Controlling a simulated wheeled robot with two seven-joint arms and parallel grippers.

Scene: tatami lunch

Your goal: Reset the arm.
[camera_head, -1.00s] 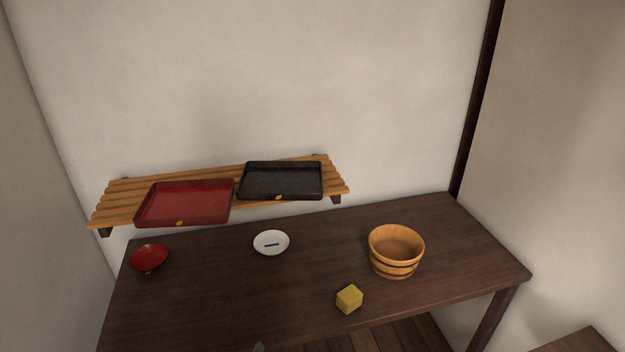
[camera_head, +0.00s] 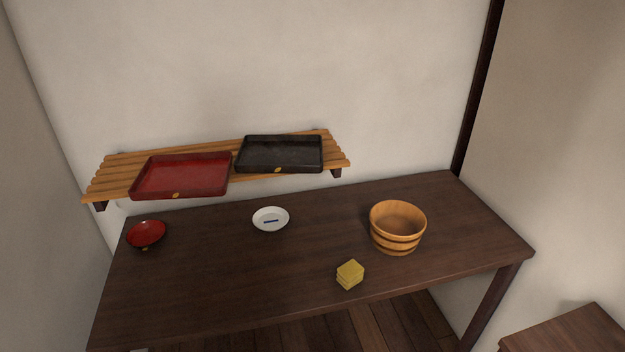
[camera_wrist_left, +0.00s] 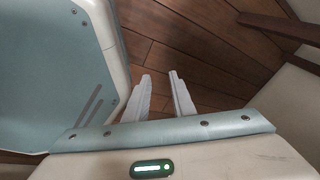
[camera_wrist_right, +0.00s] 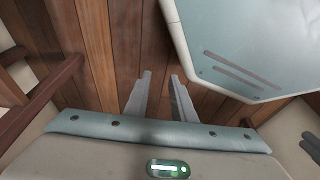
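My left gripper (camera_wrist_left: 160,76) shows in the left wrist view. Its two pale fingers are apart with nothing between them, above a wooden floor. My right gripper (camera_wrist_right: 161,75) shows in the right wrist view, also open and empty over floor boards. A pale panel, part of my own body, is beside each gripper. Neither gripper is clearly seen in the head view; only a small pale sliver shows at its bottom edge. Both grippers are away from the objects on the table.
A dark table (camera_head: 220,290) holds a red bowl (camera_head: 147,233), a white dish (camera_head: 270,218), a wooden tub (camera_head: 397,238) and a yellow block (camera_head: 350,274). A slatted shelf (camera_head: 110,178) behind carries a red tray (camera_head: 182,175) and a black tray (camera_head: 280,153). Another wooden surface (camera_head: 570,335) is at lower right.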

